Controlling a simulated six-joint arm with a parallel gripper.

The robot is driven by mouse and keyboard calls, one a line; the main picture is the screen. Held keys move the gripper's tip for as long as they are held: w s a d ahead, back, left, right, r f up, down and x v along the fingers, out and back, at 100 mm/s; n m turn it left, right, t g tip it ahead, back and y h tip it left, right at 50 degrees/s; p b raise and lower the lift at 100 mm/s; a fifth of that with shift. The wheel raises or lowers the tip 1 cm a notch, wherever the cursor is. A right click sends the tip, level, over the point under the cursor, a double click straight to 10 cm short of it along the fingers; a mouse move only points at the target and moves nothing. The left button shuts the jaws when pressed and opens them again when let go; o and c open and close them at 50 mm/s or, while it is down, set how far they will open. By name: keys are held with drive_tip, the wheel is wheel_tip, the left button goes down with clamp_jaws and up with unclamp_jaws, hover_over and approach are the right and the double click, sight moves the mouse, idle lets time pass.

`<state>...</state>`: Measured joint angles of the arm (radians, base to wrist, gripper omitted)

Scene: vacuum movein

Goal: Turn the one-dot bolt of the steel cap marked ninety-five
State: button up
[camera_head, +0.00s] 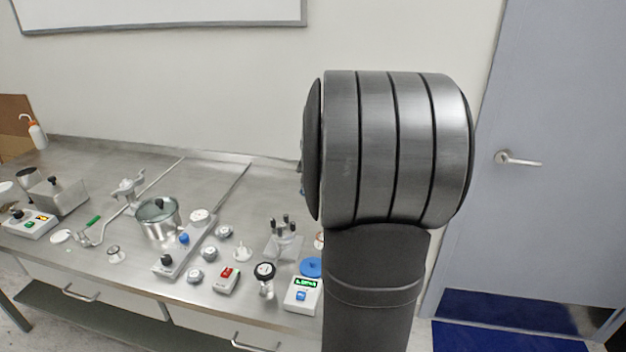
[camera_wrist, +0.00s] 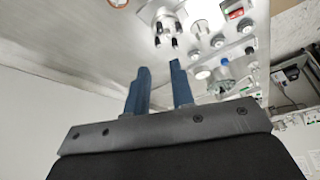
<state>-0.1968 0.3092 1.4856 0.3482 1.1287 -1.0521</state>
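A steel fitting with several upright dark-topped posts (camera_head: 284,242) stands on a square plate toward the right of the bench in the head view. It looks like the steel cap with its bolts, but I cannot read a ninety-five mark or any dots. A steel piece with dark posts also shows at the top of the wrist view (camera_wrist: 168,26). My gripper (camera_wrist: 161,70) shows two blue fingers set apart with nothing between them. It is open and apart from the steel piece. In the head view my arm hides the gripper and part of the bench.
A white box with a green display (camera_head: 303,294), a blue disc (camera_head: 311,267), a black-topped gauge (camera_head: 265,274) and a red-switch box (camera_head: 227,279) stand near the fitting. A glass-lidded pot (camera_head: 158,218) is farther left. The back of the steel bench (camera_head: 262,178) is mostly clear.

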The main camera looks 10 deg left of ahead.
sight(293, 223)
drive_tip(key=shift+v, duration=0.75)
drive_tip(key=shift+o, duration=1.3)
drive_tip(key=w+a+n+h, duration=0.1)
drive_tip(key=a+n, duration=0.1)
drive_tip(key=w+a+n+g+h, duration=0.1)
drive_tip(key=a+n, duration=0.1)
drive_tip(key=w+a+r+n+g+h, duration=0.1)
drive_tip(key=a+n+h, duration=0.1)
drive_tip(key=shift+a, duration=0.3)
wheel_tip(293, 223, down, 17)
drive_tip(key=shift+f, duration=0.1)
clamp_jaws()
